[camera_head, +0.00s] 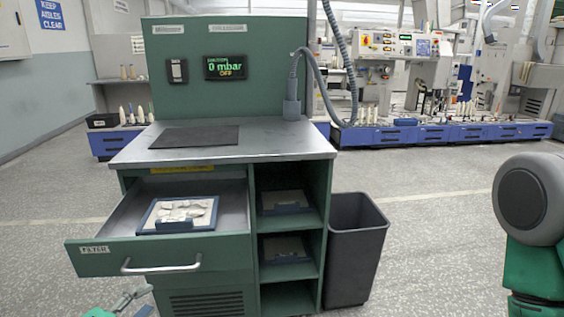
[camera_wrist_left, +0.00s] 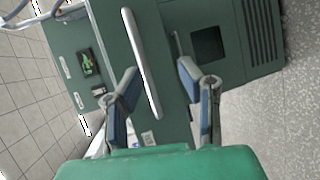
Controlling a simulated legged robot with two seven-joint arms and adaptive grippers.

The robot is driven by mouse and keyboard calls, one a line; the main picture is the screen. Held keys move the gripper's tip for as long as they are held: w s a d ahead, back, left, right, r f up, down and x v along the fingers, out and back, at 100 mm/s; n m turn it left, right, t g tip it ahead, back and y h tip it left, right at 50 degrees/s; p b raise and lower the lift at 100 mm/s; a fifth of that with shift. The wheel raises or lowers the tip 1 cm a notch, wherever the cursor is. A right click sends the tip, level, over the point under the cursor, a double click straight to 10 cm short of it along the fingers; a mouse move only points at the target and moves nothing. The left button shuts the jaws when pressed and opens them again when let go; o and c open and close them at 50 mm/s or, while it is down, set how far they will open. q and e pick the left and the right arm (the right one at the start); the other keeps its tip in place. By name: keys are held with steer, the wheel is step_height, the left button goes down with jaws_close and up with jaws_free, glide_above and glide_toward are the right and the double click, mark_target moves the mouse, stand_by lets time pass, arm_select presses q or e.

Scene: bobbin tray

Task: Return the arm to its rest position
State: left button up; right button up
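My left gripper (camera_head: 130,300) shows at the bottom of the head view, below and left of the drawer handle (camera_head: 162,267). In the left wrist view my left gripper (camera_wrist_left: 160,82) has its two fingers spread apart with nothing held between them. The same handle (camera_wrist_left: 141,62) shows beyond the fingers in that view, apparently clear of them. The drawer (camera_head: 90,252) of the green workstation is pulled open. A blue-edged tray (camera_head: 175,226) with pale, flat contents lies inside it. My right gripper is out of view; only part of my right arm shows at the right edge.
The workstation top (camera_head: 260,140) carries a dark mat (camera_head: 195,137) and a grey hose (camera_head: 318,75). A display (camera_head: 225,67) reads 0 mbar, OFF. Open shelves hold two more trays (camera_head: 285,201). A grey bin (camera_head: 353,245) stands to the right. Floor right of the bin is clear.

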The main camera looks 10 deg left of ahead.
arm_select(q)
steer(key=s+d+f+m+g+h+p, duration=0.1)
steer(key=s+d+f+m+g+p, duration=0.2)
steer(key=s+d+f+m+g, duration=0.55)
steer(key=s+a+f+m+g+y+p, duration=0.1)
steer(key=s+a+f+m+g+y, duration=0.1)
steer(key=s+m, duration=0.2)
steer(key=s+a+f+m+g+y, duration=0.2)
steer(key=s+a+f+m+g, duration=0.1)
steer(key=s, duration=0.7)
steer(key=shift+a+f+m+p, duration=0.2)
steer(key=shift+a+m+p, duration=0.05)
steer(key=shift+m+p, duration=0.2)
steer(key=shift+w+g, duration=0.15)
steer(key=shift+g, duration=0.1)
